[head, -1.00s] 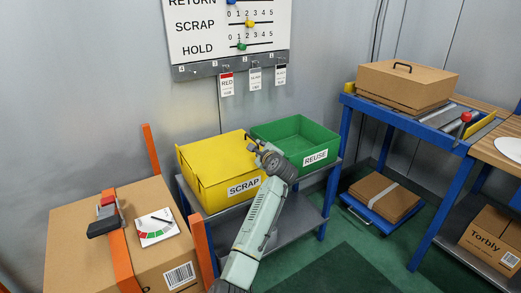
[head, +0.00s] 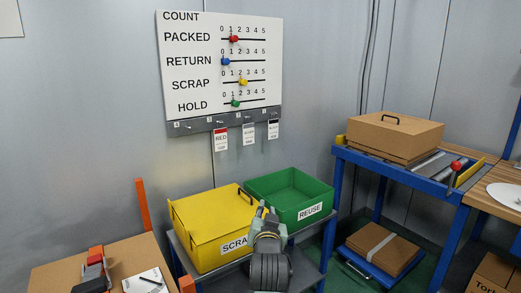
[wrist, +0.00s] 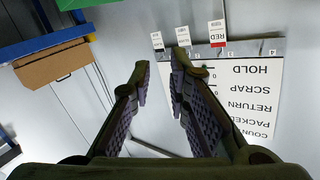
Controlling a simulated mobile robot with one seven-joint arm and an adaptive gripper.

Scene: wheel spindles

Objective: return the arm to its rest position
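My gripper (head: 266,211) shows at the lower middle of the head view, in front of the yellow SCRAP bin and the green REUSE bin, pointing toward the wall. In the wrist view the gripper (wrist: 160,66) has its two fingers apart with nothing between them, so it is open and empty. My arm is foreshortened below it, and its lower links are out of the head view.
The yellow SCRAP bin (head: 207,258) and green REUSE bin (head: 314,195) stand on a shelf. A count board (head: 199,77) with hanging tags is on the wall. A blue conveyor (head: 403,174) carries a carton (head: 396,137) at right. A large carton (head: 62,272) is at left.

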